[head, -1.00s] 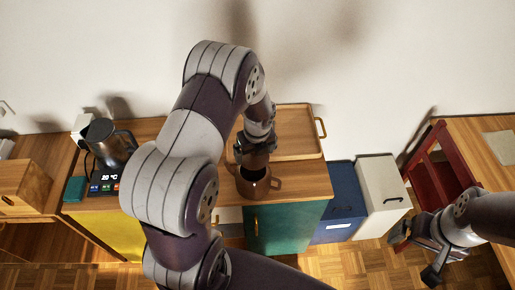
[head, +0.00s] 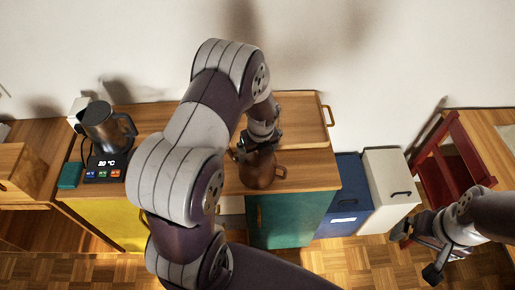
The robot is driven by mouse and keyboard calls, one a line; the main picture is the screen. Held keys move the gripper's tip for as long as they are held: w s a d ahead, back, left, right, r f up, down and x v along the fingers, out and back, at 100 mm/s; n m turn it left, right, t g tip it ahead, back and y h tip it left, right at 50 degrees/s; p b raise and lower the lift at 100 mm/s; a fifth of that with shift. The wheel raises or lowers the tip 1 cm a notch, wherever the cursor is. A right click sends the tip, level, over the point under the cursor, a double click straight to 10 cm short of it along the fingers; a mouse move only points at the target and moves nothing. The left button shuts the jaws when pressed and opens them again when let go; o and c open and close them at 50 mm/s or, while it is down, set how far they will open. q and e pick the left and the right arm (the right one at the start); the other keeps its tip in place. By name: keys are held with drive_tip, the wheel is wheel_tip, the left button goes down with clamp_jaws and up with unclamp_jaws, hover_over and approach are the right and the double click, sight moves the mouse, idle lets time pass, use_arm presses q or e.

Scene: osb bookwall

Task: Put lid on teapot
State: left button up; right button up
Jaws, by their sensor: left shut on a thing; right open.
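The brown teapot (head: 259,178) stands on the wooden cabinet top near its front edge, with its handle to the right. My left gripper (head: 256,150) is directly above the teapot, pointing down, shut on the lid. The lid is mostly hidden by the fingers and blends with the brown pot. It appears to be at the teapot's opening, whose dark inside no longer shows. I cannot tell whether it is fully seated. My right gripper (head: 417,251) is open and empty, low at the right, over the floor and away from the teapot.
A wooden tray (head: 304,112) lies behind the teapot. A dark metal kettle (head: 103,127) on a base with a display stands at the left of the cabinet. Blue (head: 347,192) and white (head: 389,190) boxes and a red chair (head: 447,172) are to the right.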

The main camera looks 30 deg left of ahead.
idle(0.3)
use_arm(q)
drive_tip(key=shift+f+p, duration=0.25)
drive_tip(key=shift+p, duration=0.7)
idle(1.3)
idle(0.4)
drive_tip(key=o, duration=0.9)
drive_tip(key=shift+o, duration=0.2)
wheel_tip(320, 180, up, 7)
drive_tip(key=p, duration=0.7)
drive_tip(key=shift+p, duration=0.35)
clamp_jaws()
